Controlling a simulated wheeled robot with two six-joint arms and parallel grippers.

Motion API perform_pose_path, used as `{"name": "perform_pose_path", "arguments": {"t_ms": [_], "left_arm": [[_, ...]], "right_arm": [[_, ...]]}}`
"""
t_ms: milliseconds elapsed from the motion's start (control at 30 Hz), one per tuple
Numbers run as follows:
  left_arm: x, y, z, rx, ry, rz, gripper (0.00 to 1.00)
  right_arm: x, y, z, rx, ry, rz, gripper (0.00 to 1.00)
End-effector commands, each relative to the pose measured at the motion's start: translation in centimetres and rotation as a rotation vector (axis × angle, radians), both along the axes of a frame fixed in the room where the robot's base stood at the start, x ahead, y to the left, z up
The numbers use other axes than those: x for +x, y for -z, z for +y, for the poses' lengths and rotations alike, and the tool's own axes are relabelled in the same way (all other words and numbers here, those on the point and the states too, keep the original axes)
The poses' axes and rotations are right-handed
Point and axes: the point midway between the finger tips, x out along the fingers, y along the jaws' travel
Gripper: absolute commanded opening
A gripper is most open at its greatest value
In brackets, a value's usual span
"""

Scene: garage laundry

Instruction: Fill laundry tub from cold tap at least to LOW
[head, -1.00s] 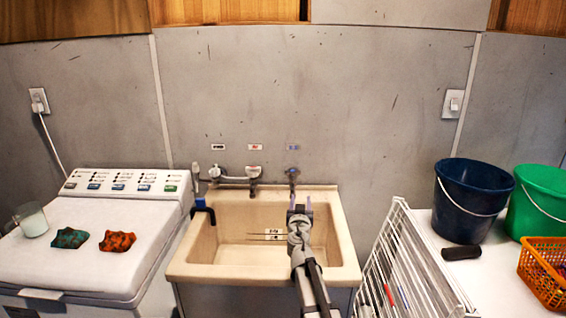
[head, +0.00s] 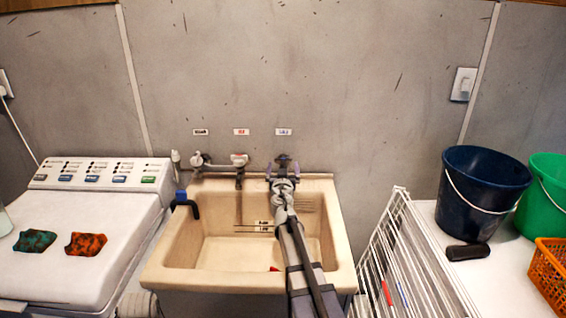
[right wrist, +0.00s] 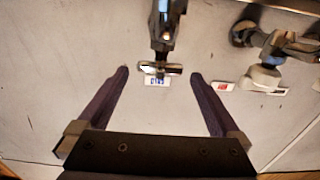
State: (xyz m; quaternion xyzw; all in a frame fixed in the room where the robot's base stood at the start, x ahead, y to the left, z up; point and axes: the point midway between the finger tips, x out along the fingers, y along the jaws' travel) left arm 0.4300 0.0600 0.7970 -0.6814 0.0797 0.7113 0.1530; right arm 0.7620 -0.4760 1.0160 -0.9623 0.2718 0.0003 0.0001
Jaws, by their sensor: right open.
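The beige laundry tub (head: 165,278) stands below a row of wall taps, with dark level marks (head: 264,226) on its inner back wall. No water shows in it. The tap under the blue label (head: 283,161) is the rightmost; it also shows in the right wrist view (right wrist: 163,40) with its crossbar handle. My right gripper (head: 283,181) is open and empty at this tap. In the right wrist view its two fingers (right wrist: 160,74) lie either side of the handle; I cannot tell whether they touch it. My arm hides part of the tub. My left gripper is out of view.
A red-labelled tap (head: 239,160) is to the left. A small red thing (head: 274,268) lies in the tub. A washing machine (head: 75,235) with two cloths stands left. A white rack (head: 385,255), blue bucket (head: 480,195) and orange basket (head: 550,268) are right.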

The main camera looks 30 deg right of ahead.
Motion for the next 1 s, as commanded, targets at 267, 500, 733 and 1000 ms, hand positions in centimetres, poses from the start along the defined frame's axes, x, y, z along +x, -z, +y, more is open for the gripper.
{"name": "perform_pose_path", "arguments": {"t_ms": [267, 500, 733, 1000], "left_arm": [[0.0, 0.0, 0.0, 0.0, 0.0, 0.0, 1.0], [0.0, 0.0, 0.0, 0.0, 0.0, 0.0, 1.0], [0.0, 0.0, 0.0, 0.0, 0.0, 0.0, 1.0], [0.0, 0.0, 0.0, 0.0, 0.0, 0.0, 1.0]], "right_arm": [[3.4, 0.0, -2.0, 0.0, -0.001, 0.0, 1.0], [3.5, 0.0, -2.1, 0.0, -0.001, 0.0, 1.0], [3.5, 0.0, -2.1, 0.0, -0.001, 0.0, 0.79], [3.5, 0.0, -2.1, 0.0, -0.001, 0.0, 0.48]]}}
